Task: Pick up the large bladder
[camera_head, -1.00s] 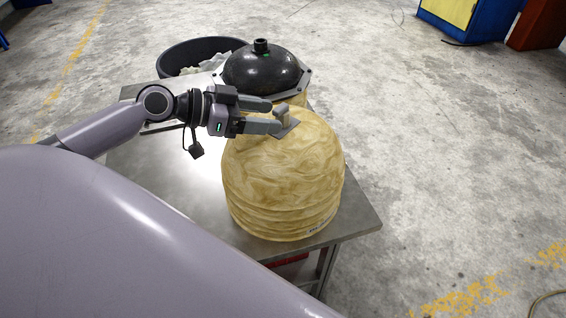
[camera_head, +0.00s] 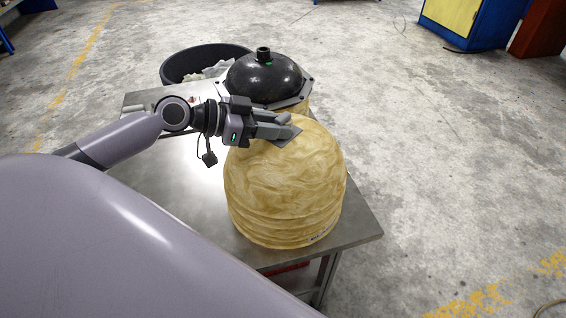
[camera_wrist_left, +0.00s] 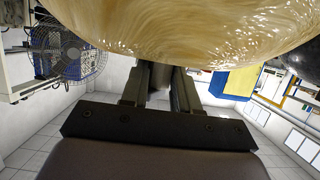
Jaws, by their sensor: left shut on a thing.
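The large bladder (camera_head: 285,190) is a tan, swirled dome with ridged lower sides, upright on the metal table. A small grey fitting (camera_head: 284,119) with a flat plate is at its top. My left gripper (camera_head: 282,126) is shut on this fitting, coming in from the left. The fingers partly hide the fitting. In the left wrist view, the bladder (camera_wrist_left: 190,25) fills the top and my left gripper (camera_wrist_left: 160,92) reaches to it. Its fingertips are hidden there. My right gripper is not in view.
The metal table (camera_head: 180,190) has bare room left of the bladder. Behind the bladder stands a second tan piece with a black domed cap (camera_head: 262,78). A dark round tub (camera_head: 185,62) is further back. Open concrete floor lies to the right.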

